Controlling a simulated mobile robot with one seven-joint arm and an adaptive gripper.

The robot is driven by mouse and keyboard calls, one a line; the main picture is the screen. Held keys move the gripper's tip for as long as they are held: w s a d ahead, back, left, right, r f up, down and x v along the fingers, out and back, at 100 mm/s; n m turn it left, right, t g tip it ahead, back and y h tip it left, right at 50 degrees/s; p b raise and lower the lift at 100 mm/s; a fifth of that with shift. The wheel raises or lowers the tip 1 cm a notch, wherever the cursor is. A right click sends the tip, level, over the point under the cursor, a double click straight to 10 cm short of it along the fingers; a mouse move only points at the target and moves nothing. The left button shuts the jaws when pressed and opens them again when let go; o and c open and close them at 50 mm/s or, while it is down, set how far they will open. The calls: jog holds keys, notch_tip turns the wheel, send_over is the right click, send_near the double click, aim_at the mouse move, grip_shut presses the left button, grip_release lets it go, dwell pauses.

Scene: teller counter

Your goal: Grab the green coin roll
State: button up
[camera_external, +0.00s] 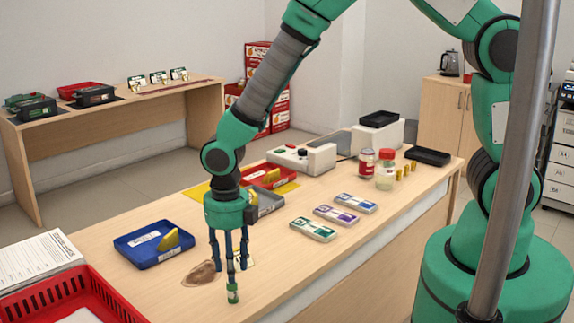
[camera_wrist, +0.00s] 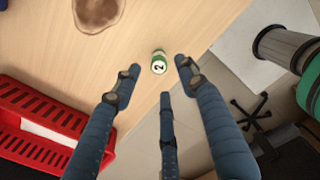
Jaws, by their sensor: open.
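The green coin roll (camera_external: 233,293) stands upright near the front edge of the wooden counter, with a pale band around it. In the wrist view the green coin roll (camera_wrist: 159,62) shows its end with a dark mark, just beyond and between the fingertips. My gripper (camera_external: 229,264) points down above the roll, its fingers spread. In the wrist view my gripper (camera_wrist: 158,80) is open and empty, with three blue fingers around the space below the roll. One finger passes close to the roll in the external view; I cannot tell whether it touches.
A brown stain-like patch (camera_external: 201,273) lies left of the roll. A red basket (camera_external: 75,297) stands at the front left, and a blue tray (camera_external: 150,255) holds a yellow item. Banknote bundles (camera_external: 312,229) lie to the right. The counter's front edge is close to the roll.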

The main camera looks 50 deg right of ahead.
aim_at(232, 288)
jog(key=shift+f, duration=1.05)
jog(key=shift+w+f+b, duration=0.1)
jog(key=shift+f+b, duration=0.9)
jog(key=shift+f, duration=1.6)
grip_shut()
